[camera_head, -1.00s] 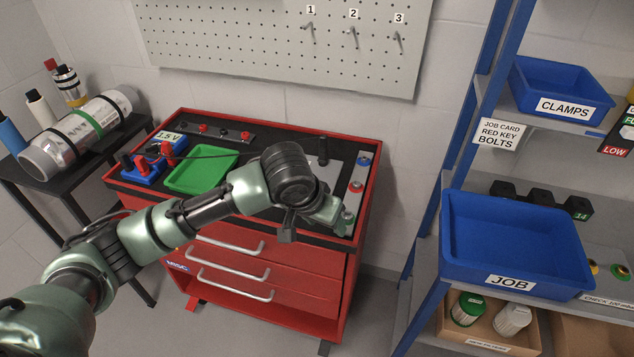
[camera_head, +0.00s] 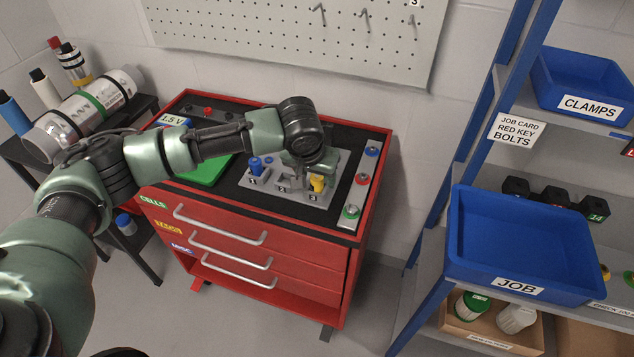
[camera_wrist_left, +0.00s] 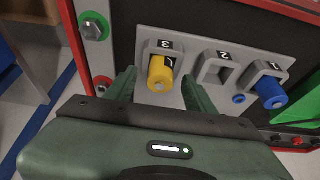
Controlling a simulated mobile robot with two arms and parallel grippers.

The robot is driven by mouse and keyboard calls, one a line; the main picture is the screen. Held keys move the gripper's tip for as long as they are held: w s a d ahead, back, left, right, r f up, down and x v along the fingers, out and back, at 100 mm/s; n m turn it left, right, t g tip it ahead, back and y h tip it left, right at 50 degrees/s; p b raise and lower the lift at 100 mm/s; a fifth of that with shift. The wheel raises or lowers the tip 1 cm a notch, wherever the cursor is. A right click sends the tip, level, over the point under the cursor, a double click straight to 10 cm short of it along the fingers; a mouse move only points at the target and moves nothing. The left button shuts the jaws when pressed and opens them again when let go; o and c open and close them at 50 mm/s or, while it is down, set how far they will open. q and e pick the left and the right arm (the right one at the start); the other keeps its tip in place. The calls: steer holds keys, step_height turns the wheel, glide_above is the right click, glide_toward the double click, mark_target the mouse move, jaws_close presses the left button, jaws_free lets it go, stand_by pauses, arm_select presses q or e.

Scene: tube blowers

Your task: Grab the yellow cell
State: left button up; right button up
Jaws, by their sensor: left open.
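The yellow cell (camera_head: 317,183) stands in the slot marked 3 of the grey holder (camera_head: 260,184); it also shows in the left wrist view (camera_wrist_left: 160,73). My left gripper (camera_wrist_left: 160,84) is open, with one finger on each side of the yellow cell in that view. Whether the fingers touch it I cannot tell. In the head view my left gripper (camera_head: 302,172) is over the holder, close by the yellow cell, and its wrist hides part of the holder. My right gripper is not in view.
A blue cell (camera_head: 255,166) is in slot 1; slot 2 (camera_wrist_left: 215,68) looks empty. A green tray (camera_head: 208,171) lies left of the holder. A blue JOB bin (camera_head: 520,240) is on the right shelf.

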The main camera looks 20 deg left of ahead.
arm_select(q)
steer(key=shift+f, duration=0.1)
jaws_close()
steer(key=shift+w, duration=0.1)
